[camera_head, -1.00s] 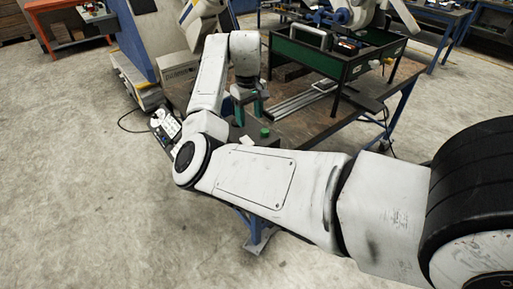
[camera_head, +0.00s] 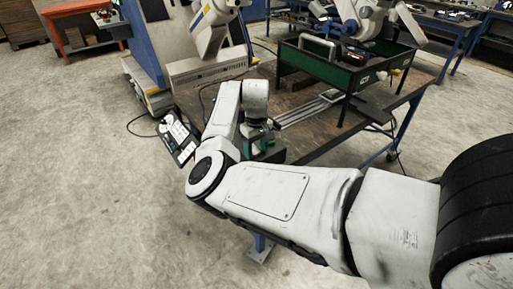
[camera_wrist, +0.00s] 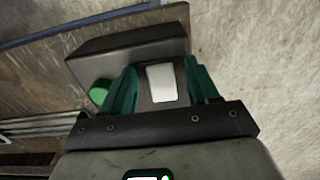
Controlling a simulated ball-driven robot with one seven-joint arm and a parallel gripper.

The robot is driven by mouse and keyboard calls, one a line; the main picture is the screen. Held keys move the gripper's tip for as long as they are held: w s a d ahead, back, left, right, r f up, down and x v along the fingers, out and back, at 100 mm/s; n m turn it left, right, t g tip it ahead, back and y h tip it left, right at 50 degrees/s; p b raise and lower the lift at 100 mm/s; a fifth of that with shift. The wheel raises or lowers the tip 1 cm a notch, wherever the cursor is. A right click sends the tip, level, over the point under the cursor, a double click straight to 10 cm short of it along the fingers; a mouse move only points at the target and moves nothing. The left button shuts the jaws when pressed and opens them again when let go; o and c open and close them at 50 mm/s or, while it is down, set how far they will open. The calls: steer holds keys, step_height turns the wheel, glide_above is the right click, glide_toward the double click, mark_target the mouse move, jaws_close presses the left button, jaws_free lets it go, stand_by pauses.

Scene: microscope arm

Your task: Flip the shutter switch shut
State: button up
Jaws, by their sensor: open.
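A dark box (camera_wrist: 128,47) sits on the table edge in the wrist view. A white, flat switch-like piece (camera_wrist: 161,83) is on its face, and a green round button (camera_wrist: 99,92) is to the left. My gripper (camera_wrist: 160,66) is open, with one teal finger on each side of the white piece and nothing visibly held. I cannot tell whether the fingers touch the box, or which way the switch is set. In the head view my gripper (camera_head: 258,140) is low at the table's near edge; my arm hides the switch and button there.
The brown worktable (camera_head: 330,143) carries metal rails (camera_head: 305,110) and a green-sided tray (camera_head: 318,66) behind my gripper. A control pendant (camera_head: 178,137) with a cable is to the left. Open concrete floor lies left and in front.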

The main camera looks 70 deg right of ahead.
steer(key=c, duration=1)
steer(key=shift+w+d+r+g+y, duration=0.1)
steer(key=shift+w+d+g+y, duration=0.1)
steer(key=shift+g+y, duration=0.15)
steer(key=shift+c, duration=0.2)
steer(key=shift+w+g+y, duration=0.15)
steer(key=shift+g+y, duration=0.1)
steer(key=shift+g, duration=0.3)
steer(key=shift+w+d+g+y+b, duration=0.15)
steer(key=shift+g+y+b, duration=0.25)
steer(key=shift+g+b, duration=0.45)
steer(key=shift+w+b, duration=0.1)
steer(key=shift+b, duration=0.4)
steer(key=shift+r, duration=0.1)
steer(key=shift+g, duration=0.25)
steer(key=o, duration=1)
